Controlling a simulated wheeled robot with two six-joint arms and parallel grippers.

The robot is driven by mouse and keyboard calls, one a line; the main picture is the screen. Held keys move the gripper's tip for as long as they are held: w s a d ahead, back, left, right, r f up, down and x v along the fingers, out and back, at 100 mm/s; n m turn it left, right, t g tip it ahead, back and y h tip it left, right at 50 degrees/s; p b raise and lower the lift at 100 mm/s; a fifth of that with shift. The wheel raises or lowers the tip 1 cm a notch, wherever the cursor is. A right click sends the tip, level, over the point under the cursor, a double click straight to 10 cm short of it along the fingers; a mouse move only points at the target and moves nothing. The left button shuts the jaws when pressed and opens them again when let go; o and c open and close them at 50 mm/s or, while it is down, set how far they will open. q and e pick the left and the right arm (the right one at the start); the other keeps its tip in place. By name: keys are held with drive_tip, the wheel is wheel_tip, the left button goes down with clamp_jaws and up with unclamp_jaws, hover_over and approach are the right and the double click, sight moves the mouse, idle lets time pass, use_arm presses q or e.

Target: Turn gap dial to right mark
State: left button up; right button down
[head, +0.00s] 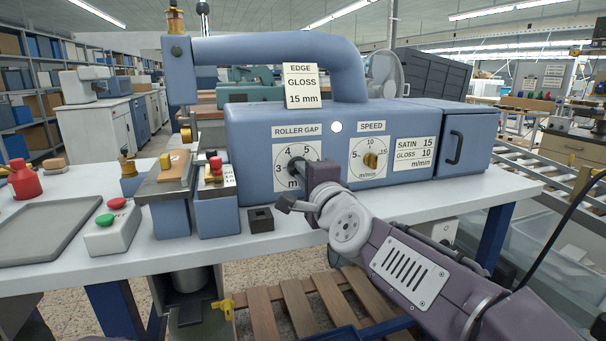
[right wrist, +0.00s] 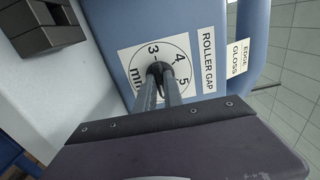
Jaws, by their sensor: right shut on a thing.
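The gap dial (head: 297,164) is a dark round knob on a white scale plate labelled ROLLER GAP, with 3, 4 and 5 around it. The plate (head: 282,153) is on the front of the blue machine (head: 250,125). My right gripper (head: 303,167) reaches it from the front right and is shut on the knob. In the right wrist view, the two fingers (right wrist: 160,78) meet at the dial (right wrist: 154,69), one on each side. The fingers hide part of the knob, so I cannot tell where its pointer stands. My left gripper is not in view.
Right of it is the SPEED dial (head: 371,160) with a brass knob. A card (head: 300,86) above reads EDGE GLOSS 15 mm; a plate (head: 413,153) reads SATIN 15, GLOSS 10. A button box (head: 112,227), a grey tray (head: 40,232) and a small dark block (head: 260,219) are on the white bench.

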drive_tip(key=c, duration=1.5)
unclamp_jaws()
drive_tip(key=shift+o, duration=0.2)
drive_tip(key=v, duration=0.4)
drive_tip(key=p+v, duration=0.1)
drive_tip(key=v, duration=0.1)
drive_tip(key=shift+s+d+r, duration=0.1)
drive_tip(key=shift+s+r, duration=0.15)
drive_tip(key=shift+s, duration=0.05)
drive_tip(key=s+d+p, duration=0.1)
drive_tip(key=p, duration=0.5)
drive_tip(key=shift+s+r, duration=0.1)
drive_tip(key=shift+s, duration=0.05)
drive_tip(key=shift+s+a+f+p, duration=0.15)
drive_tip(key=shift+s+f+p, duration=0.3)
drive_tip(key=shift+p, duration=0.2)
